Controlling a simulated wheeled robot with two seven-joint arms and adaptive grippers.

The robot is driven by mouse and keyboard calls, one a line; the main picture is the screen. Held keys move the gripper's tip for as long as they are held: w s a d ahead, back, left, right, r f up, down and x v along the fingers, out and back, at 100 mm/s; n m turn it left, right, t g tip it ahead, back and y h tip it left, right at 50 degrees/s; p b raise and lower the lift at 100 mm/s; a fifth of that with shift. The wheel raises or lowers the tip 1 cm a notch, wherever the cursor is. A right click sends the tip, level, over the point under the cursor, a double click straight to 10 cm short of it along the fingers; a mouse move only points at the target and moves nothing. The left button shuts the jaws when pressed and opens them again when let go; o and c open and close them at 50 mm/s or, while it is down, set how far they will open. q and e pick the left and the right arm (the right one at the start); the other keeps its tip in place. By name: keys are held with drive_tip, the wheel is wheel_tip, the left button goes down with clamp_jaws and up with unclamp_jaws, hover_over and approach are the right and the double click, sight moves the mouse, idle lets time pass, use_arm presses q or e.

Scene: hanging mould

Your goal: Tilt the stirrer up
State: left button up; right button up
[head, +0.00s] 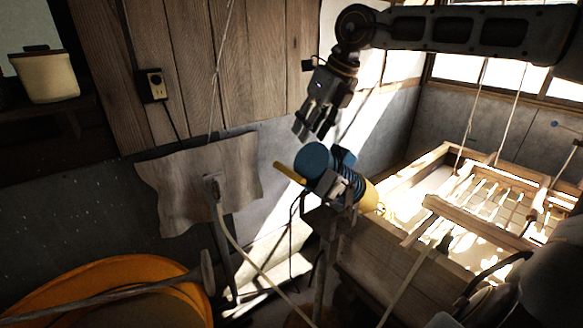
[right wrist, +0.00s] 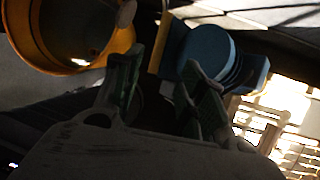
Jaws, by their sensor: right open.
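The stirrer is a blue motor with a round end (head: 313,160), a yellow handle bar (head: 290,174) at its left and a yellow nose (head: 368,196). It sits on a bracket by the near left edge of the wooden vat (head: 405,262), its nose sloping down to the right toward the vat. My right gripper (head: 314,132) is open and empty, just above the blue end. In the right wrist view the two fingers (right wrist: 165,95) stand apart, with the blue end (right wrist: 208,52) just beyond the right finger and the yellow bar (right wrist: 160,45) beyond the gap. My left gripper is not in view.
An orange round tub (head: 120,270) stands at the lower left; it also shows in the right wrist view (right wrist: 75,50). A wooden board (head: 190,185) hangs left of the stirrer. Cords hang over the vat, and a frame with several bars (head: 480,215) lies across it.

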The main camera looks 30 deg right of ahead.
approach(290, 170)
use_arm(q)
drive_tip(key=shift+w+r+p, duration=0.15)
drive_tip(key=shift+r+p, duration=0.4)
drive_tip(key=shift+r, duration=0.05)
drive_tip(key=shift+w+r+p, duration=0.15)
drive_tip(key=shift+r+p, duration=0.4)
use_arm(e)
drive_tip(key=shift+x, duration=4.45)
drive_tip(key=shift+c, duration=0.5)
clamp_jaws()
